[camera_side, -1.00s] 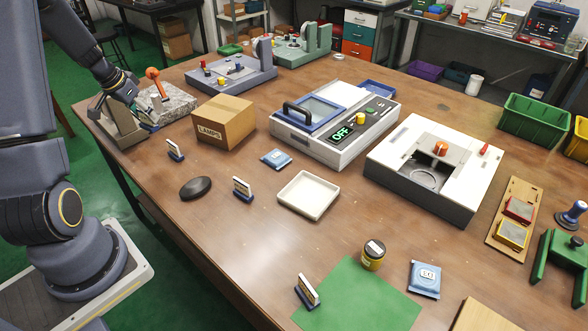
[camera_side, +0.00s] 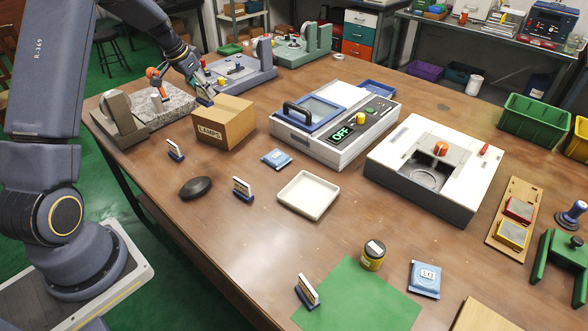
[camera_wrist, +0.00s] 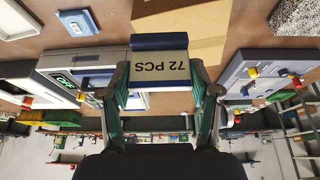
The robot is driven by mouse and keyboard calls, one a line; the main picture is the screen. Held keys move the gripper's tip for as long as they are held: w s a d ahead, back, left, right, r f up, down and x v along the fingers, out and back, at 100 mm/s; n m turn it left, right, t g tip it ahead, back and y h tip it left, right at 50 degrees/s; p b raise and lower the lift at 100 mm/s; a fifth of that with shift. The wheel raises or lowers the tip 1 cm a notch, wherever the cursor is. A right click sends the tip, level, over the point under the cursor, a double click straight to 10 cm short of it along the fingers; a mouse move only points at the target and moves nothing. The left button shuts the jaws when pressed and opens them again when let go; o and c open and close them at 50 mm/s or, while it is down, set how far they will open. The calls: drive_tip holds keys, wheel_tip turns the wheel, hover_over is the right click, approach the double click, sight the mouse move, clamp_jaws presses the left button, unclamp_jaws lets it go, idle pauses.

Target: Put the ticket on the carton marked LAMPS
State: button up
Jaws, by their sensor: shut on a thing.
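The carton marked LAMPS (camera_side: 226,130) is a closed brown box standing on the table at the left of the side view. In the wrist view part of the carton (camera_wrist: 206,20) shows behind the ticket. My gripper (camera_side: 202,93) is shut on the ticket (camera_wrist: 158,69), a white card reading "72 PCS" with a dark blue base. In the side view the ticket (camera_side: 205,100) is small and partly hidden, close to the back left edge of the carton's top. I cannot tell whether it touches the carton. In the wrist view both fingers of my gripper (camera_wrist: 160,84) flank the ticket.
A speckled stone slab (camera_side: 172,104) lies left of the carton, and a grey-blue fixture (camera_side: 238,72) stands behind it. Other small standing cards (camera_side: 175,150) (camera_side: 243,189), a black oval piece (camera_side: 196,187) and a blue packet (camera_side: 276,159) lie in front and to the right.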

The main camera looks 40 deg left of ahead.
drive_tip(key=w+f, duration=0.1)
drive_tip(key=w+a+f, duration=0.1)
drive_tip(key=f, duration=0.1)
drive_tip(key=shift+w+a+f, duration=0.15)
drive_tip(key=shift+w+a, duration=0.05)
drive_tip(key=shift+w+f, duration=0.1)
drive_tip(key=shift+f, duration=1.5)
drive_tip(key=shift+f, duration=0.15)
drive_tip(key=o, duration=1.2)
